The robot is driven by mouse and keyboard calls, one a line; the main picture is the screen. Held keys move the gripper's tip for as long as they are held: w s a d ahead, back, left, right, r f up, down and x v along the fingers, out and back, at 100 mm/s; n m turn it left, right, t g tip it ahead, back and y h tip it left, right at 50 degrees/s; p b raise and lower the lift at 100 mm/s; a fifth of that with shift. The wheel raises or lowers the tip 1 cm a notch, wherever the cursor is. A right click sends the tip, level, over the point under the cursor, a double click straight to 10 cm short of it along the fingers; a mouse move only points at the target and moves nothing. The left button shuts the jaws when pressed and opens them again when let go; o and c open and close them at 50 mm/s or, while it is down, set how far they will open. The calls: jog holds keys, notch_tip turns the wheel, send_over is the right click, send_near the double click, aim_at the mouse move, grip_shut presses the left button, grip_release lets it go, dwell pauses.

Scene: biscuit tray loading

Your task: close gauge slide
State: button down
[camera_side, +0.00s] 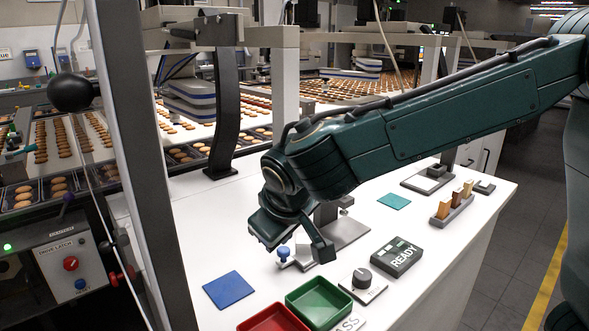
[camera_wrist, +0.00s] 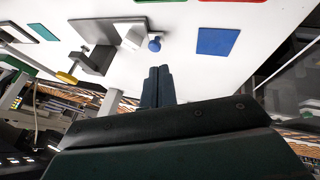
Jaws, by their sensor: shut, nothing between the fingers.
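The gauge (camera_side: 345,228) is a grey block on a plate on the white bench, partly hidden by my arm; it also shows in the wrist view (camera_wrist: 95,58). Its pale slide (camera_wrist: 132,38) lies at the end of the block nearest the blue knob (camera_side: 284,252). The knob also shows in the wrist view (camera_wrist: 155,43), just beyond my fingertips. My gripper (camera_side: 268,243) is low over the bench beside the knob. In the wrist view, its two dark fingers (camera_wrist: 158,72) are together and empty. They appear apart from the knob; contact is unclear in the side view.
A blue pad (camera_side: 230,290) lies left of the gauge. Red (camera_side: 272,320) and green (camera_side: 318,303) trays stand in front. A READY box (camera_side: 397,257) and a black dial (camera_side: 362,280) are to the right. A dark post (camera_side: 226,110) rises behind.

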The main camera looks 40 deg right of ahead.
jog(key=shift+t+h, duration=0.3)
jog(key=shift+h, duration=0.1)
jog(key=a+f, duration=0.1)
jog(key=a, duration=0.2)
jog(key=a+f, duration=0.1)
jog(key=a, duration=0.1)
jog(key=shift+w+f, duration=0.35)
jog(key=shift+w, duration=0.05)
jog(key=shift+d+f, duration=0.1)
jog(key=shift+d, duration=0.05)
jog(key=x, duration=0.9)
jog(key=shift+w+d+f, duration=0.1)
jog(key=d, duration=0.1)
jog(key=w+d, duration=0.1)
jog(key=shift+d+f, duration=0.2)
jog(key=shift+d, duration=0.1)
jog(key=shift+w+d, duration=0.15)
jog(key=shift+d, duration=0.55)
